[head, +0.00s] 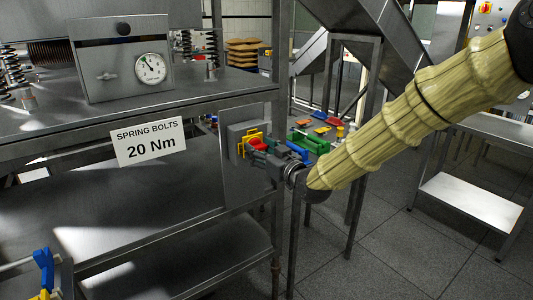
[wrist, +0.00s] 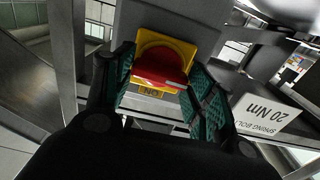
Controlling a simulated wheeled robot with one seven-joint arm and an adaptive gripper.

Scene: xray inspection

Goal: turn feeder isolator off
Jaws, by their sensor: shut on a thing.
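The feeder isolator is a yellow plate (head: 243,137) with a red handle on a grey box at the bench's right end. In the wrist view the yellow plate (wrist: 190,50) surrounds the red handle (wrist: 155,66). A label that seems to read ON upside down (wrist: 151,91) shows below the handle. My gripper (head: 258,148) reaches in from the right. In the wrist view the teal fingers of my gripper (wrist: 160,76) stand on either side of the red handle, shut on it. The fingers hide part of the handle in the head view.
A steel bench with a gauge box (head: 121,61) and a "SPRING BOLTS 20 Nm" sign (head: 148,143) stands at left. A blue-handled part (head: 43,270) is at lower left. Coloured items (head: 312,140) lie behind my gripper. A steel table (head: 470,200) stands at right.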

